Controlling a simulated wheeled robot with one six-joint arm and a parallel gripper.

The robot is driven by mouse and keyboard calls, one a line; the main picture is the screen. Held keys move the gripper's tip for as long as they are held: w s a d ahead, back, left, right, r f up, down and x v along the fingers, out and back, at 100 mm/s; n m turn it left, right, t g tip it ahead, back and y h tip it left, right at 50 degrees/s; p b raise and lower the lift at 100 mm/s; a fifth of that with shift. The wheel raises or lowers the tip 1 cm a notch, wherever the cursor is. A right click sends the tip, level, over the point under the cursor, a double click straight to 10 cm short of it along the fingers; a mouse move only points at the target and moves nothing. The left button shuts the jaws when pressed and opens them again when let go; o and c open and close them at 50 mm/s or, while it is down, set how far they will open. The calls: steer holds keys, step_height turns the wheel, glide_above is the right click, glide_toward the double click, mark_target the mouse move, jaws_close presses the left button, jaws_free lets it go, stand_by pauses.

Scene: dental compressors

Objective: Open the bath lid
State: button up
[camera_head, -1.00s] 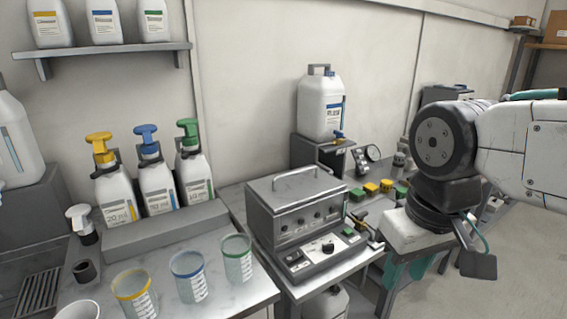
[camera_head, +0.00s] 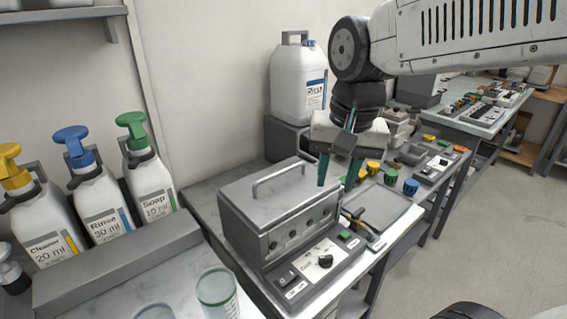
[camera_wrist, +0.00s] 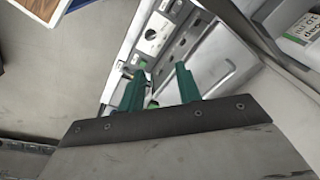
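The bath (camera_head: 300,245) is a grey metal box with a control panel on its front. Its lid (camera_head: 240,197) is down, with a bar handle (camera_head: 283,177) on top. My gripper (camera_head: 337,180) points down with its two green fingers apart and empty. It appears just right of the lid and handle in the head view; the exact gap is unclear. In the wrist view, my open fingers (camera_wrist: 160,80) show in front of the bath's panel (camera_wrist: 152,36) and a pale metal surface, probably the lid (camera_wrist: 215,55). The handle is not clearly visible there.
Pump bottles labelled Cleaner (camera_head: 45,225), Rinse (camera_head: 98,195) and Soap (camera_head: 148,175) stand at left. A large Rinse jug (camera_head: 298,85) is behind the bath. A grey tray (camera_head: 383,208) and coloured knobs (camera_head: 390,176) lie at right. Measuring cups (camera_head: 217,290) stand in front.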

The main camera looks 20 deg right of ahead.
mark_target(282, 172)
steer(key=w+a+f+m, duration=0.15)
steer(key=w+m, duration=0.75)
steer(key=w, duration=0.9)
steer(key=f, duration=0.2)
steer(key=w+f, duration=0.1)
steer(key=f, duration=0.1)
steer(key=a+f, duration=0.1)
steer(key=f, duration=0.2)
steer(key=shift+w, duration=0.2)
jaws_close()
